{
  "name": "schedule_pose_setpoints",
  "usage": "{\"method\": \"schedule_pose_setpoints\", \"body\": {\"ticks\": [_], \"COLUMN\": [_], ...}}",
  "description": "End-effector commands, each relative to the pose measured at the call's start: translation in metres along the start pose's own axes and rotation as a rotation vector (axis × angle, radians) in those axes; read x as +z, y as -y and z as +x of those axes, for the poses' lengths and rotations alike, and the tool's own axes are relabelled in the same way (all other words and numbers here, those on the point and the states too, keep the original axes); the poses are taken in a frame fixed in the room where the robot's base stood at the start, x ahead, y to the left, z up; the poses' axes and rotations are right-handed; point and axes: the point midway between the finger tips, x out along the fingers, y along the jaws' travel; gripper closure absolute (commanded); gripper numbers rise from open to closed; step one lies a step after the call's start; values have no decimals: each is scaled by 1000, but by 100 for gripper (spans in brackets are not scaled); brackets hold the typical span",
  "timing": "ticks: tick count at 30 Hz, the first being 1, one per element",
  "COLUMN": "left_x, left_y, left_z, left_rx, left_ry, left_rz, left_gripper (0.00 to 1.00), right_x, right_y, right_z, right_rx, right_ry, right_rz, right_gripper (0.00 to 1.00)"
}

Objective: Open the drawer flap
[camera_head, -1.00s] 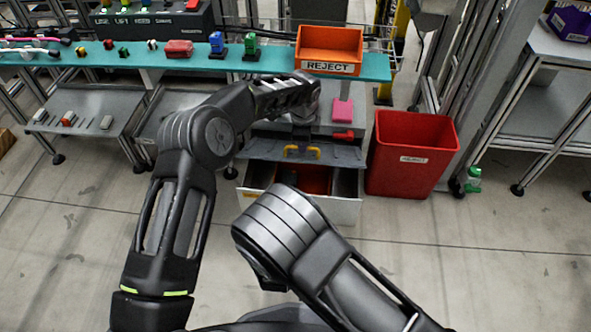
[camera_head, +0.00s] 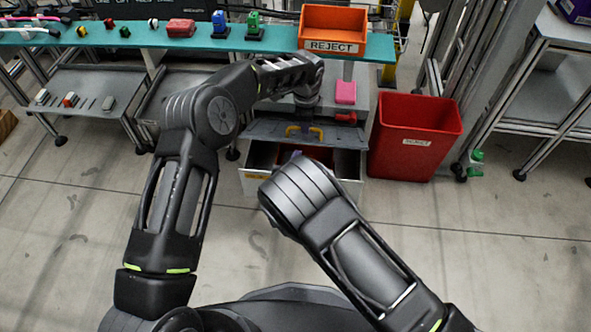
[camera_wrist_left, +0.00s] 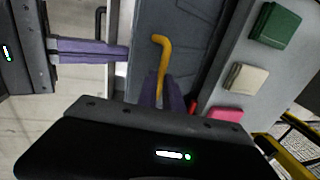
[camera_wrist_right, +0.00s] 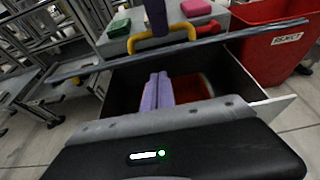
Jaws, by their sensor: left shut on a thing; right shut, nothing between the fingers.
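The grey flap (camera_head: 265,128) is raised above the open drawer (camera_head: 257,181), whose interior shows beneath it. The yellow handle (camera_head: 292,130) is on the flap; it also shows in the left wrist view (camera_wrist_left: 160,45) and right wrist view (camera_wrist_right: 178,30). My left gripper (camera_head: 305,122) is shut on the handle, its purple fingers (camera_wrist_left: 163,82) around the lower part of it. My right gripper (camera_wrist_right: 158,80) is shut and empty, its fingers over the drawer opening, just below the flap's edge (camera_wrist_right: 230,36). In the head view my right forearm mostly hides it.
A red bin (camera_head: 414,137) stands close to the right of the drawer. An orange REJECT tray (camera_head: 333,20) sits on the teal bench (camera_head: 180,42) above. Something red (camera_wrist_right: 195,85) lies in the drawer.

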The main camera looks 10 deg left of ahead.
Motion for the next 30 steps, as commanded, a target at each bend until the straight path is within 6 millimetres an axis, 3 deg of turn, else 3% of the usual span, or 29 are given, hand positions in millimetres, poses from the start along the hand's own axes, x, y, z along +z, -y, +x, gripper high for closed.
{"method": "schedule_pose_setpoints", "body": {"ticks": [6,17,22,29,30], "left_x": [0,0,-1,0,0], "left_y": [0,0,0,-4,-4], "left_z": [0,-1,0,2,3], "left_rx": [0,1,2,10,12], "left_ry": [-1,-1,-1,1,1], "left_rz": [-1,-1,-1,0,0], "left_gripper": [100,100,100,100,87], "right_x": [18,20,36,40,41], "right_y": [0,1,1,1,0], "right_z": [4,4,7,8,8], "right_rx": [-1,-1,-2,-2,-2], "right_ry": [-3,-3,1,9,11], "right_rz": [0,0,2,2,2], "right_gripper": [100,100,100,100,100]}}
